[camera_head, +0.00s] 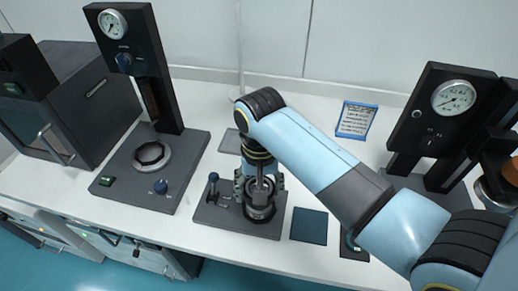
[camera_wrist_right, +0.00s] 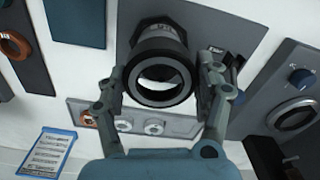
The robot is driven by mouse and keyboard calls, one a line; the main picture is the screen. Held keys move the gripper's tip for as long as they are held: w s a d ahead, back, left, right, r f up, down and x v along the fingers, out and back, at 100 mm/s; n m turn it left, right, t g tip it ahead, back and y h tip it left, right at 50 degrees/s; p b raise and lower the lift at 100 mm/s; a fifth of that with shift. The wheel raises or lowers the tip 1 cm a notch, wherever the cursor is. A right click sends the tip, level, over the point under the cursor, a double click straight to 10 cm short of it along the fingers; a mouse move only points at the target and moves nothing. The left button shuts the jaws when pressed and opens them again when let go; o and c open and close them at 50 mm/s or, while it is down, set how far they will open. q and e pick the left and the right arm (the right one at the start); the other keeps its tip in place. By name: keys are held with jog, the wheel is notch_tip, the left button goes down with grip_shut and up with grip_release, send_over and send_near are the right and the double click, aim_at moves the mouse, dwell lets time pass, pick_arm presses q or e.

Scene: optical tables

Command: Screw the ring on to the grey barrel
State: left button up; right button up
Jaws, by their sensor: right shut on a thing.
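My right gripper (camera_head: 260,186) reaches down over a dark fixture (camera_head: 215,208) in the middle of the table. In the right wrist view its two fingers (camera_wrist_right: 163,88) are shut on opposite sides of the black ring (camera_wrist_right: 150,53), whose open hole faces the camera. A grey part (camera_wrist_right: 157,28) shows behind the ring and seems to be the barrel or its holder. In the head view a grey round part (camera_head: 261,213) stands in the fixture below my fingers. Whether ring and barrel touch is hidden. My left gripper is not in view.
A gauge stand (camera_head: 178,150) is to the left of the fixture and another gauge stand (camera_head: 420,140) is at the right. A dark mat (camera_head: 309,226) lies beside the fixture. A blue-edged note (camera_head: 356,119) lies at the back. A small plate with several round seats shows in the wrist view (camera_wrist_right: 172,125).

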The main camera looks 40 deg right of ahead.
jog(key=shift+f, duration=1.05)
dwell(2.1)
jog(key=shift+s+f, duration=0.15)
jog(key=shift+f, duration=0.05)
dwell(0.5)
jog(key=shift+a+f, duration=0.1)
jog(key=shift+f, duration=0.1)
jog(key=c, duration=0.3)
jog(key=shift+s+f, duration=0.1)
